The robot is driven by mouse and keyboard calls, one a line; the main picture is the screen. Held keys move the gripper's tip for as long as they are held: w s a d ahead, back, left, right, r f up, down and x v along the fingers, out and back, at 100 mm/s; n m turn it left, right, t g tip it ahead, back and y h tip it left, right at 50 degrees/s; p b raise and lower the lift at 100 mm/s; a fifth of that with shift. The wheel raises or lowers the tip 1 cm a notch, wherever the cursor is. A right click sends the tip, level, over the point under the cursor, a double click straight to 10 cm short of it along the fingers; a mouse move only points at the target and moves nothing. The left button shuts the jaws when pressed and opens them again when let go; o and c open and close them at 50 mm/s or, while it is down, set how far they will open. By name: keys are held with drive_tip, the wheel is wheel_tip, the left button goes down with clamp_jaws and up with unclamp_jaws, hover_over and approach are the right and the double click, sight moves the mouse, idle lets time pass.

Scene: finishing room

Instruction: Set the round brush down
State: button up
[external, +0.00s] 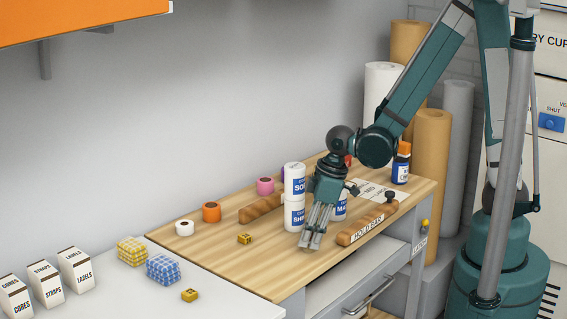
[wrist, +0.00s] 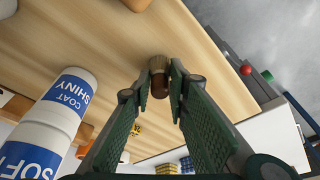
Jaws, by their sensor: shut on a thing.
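The round brush (wrist: 158,77) shows in the wrist view as a small tan and dark brown thing between my fingertips. My gripper (wrist: 159,80) is shut on it. In the external view my gripper (external: 312,240) points down near the front edge of the wooden worktop (external: 210,245). The brush is mostly hidden by my fingers there. I cannot tell whether it touches the worktop.
Two stacked white cans, the upper (external: 294,179) and lower (external: 294,214), stand just left of my gripper. The brown hold bar (external: 366,224) lies to its right. A yellow die (external: 244,238), an orange roll (external: 211,212) and a white roll (external: 185,228) lie left. The front-left worktop is clear.

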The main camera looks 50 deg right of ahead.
drive_tip(key=shift+f, duration=0.1)
drive_tip(key=o, duration=0.9)
drive_tip(key=shift+p+v, duration=1.6)
drive_tip(key=shift+v, duration=4.5)
drive_tip(key=shift+d, duration=0.1)
